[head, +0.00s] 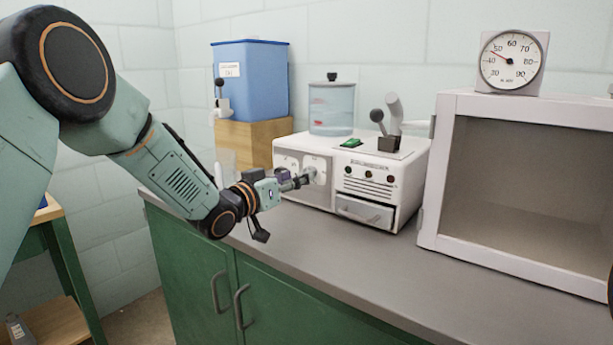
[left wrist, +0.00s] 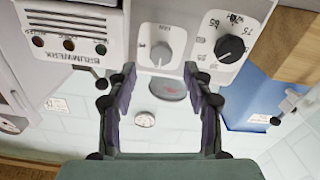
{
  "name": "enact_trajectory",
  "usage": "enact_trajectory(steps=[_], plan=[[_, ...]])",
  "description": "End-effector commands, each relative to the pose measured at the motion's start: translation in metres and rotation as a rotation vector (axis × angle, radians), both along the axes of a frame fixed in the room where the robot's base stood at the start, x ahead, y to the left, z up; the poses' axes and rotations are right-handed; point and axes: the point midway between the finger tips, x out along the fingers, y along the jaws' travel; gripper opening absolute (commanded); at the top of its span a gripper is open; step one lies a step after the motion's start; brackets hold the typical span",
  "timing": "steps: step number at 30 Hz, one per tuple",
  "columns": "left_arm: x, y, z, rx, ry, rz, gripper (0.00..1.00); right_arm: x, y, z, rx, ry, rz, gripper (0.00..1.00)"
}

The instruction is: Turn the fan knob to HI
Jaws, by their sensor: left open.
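The white machine (head: 375,213) stands on the counter, with two pale dial plates on the left of its front. In the left wrist view, which is upside down, a grey knob (left wrist: 161,52) sits on one plate and a black knob (left wrist: 230,48) on the numbered plate beside it. The grey one appears to be the fan knob; its labels and setting are too small to read. My left gripper (head: 302,180) is open in front of the grey knob's plate. In the left wrist view its fingers (left wrist: 160,76) flank the line to that knob, apparently without touching it.
A lidded clear jar (head: 331,108) and a lever (head: 380,125) are on the machine's top. A blue tank (head: 250,85) on a wooden block stands behind left. A white open-fronted box (head: 450,170) with a round gauge (head: 512,60) stands right. The front counter (head: 330,250) is clear.

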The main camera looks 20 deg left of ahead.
Motion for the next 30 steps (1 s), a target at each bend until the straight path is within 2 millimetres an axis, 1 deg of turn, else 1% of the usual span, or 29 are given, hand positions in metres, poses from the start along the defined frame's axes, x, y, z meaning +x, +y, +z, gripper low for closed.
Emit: enact_trajectory(steps=[3,9,15,22,23,30], plan=[[0.016,-0.006,-0.003,0.003,0.0,0.0,0.51,0.0,0.0,-0.007,0.0,0.0,-0.001,0.4],[0.036,-0.013,-0.002,0.0,0.0,0.0,0.51,0.0,0.0,-0.011,0.0,0.0,0.0,0.4],[0.044,-0.016,-0.001,-0.002,0.001,0.001,0.51,0.0,0.0,-0.012,0.0,0.0,0.0,0.4],[0.045,-0.017,0.0,-0.002,0.001,0.001,0.51,0.0,0.0,-0.012,0.0,-0.001,0.0,0.4],[0.045,-0.017,0.0,-0.002,0.001,0.001,0.5,0.0,0.0,-0.012,0.0,-0.001,0.0,0.4],[0.045,-0.017,0.0,-0.002,0.001,0.001,0.29,0.0,0.0,-0.012,0.0,-0.001,-0.001,0.4]])
